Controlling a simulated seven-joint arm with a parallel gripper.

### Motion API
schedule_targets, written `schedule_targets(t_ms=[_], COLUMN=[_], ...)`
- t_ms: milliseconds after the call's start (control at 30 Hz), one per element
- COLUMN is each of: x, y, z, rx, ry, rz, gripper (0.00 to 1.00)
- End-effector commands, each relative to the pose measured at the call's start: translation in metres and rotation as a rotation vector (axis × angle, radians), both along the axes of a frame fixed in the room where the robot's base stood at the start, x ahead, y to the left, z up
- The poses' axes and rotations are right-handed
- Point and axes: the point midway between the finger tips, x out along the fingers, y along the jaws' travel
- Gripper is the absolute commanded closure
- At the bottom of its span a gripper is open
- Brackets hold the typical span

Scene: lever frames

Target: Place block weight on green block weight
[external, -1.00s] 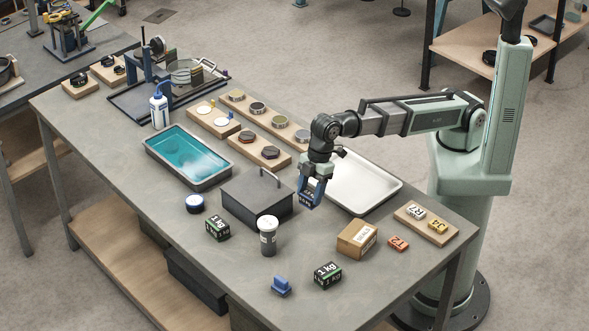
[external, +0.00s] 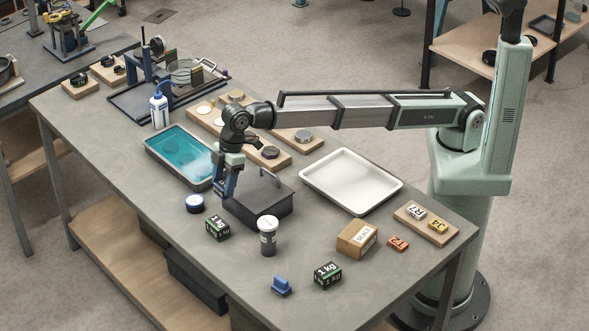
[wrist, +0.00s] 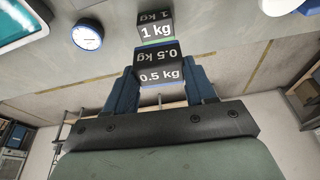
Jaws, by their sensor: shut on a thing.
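My gripper (external: 224,188) is shut on a dark block weight (wrist: 159,66), marked 0.5 kg in the wrist view, between its blue fingers. In the external view it hangs above the table, left of the dark lidded box, and the held block (external: 217,187) is partly hidden by the fingers. A black and green block weight marked 1 kg (external: 217,228) sits on the table, below the gripper in the picture. It also shows beyond the held block in the wrist view (wrist: 156,29); the two are apart in the external view. A second black and green 1 kg block (external: 327,274) sits near the front edge.
A teal-filled tray (external: 180,155) lies behind. A white tray (external: 350,180) is empty.

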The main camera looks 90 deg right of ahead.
Motion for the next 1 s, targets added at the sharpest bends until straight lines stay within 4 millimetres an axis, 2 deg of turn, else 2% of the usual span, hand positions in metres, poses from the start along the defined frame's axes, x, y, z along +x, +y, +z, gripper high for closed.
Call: schedule_targets(t_ms=[33,133,367,567,700,1000], x=[0.012,0.022,0.024,0.023,0.023,0.023], y=[0.008,0.015,0.017,0.017,0.017,0.017], z=[0.005,0.008,0.005,-0.019,-0.041,-0.065], rx=[0.002,0.003,0.002,0.001,0.001,0.001], ry=[-0.003,-0.005,-0.016,-0.017,-0.016,-0.017], rz=[0.005,0.017,0.057,0.060,0.059,0.059], gripper=[0.98,0.98,0.98,0.98,0.98,0.98])
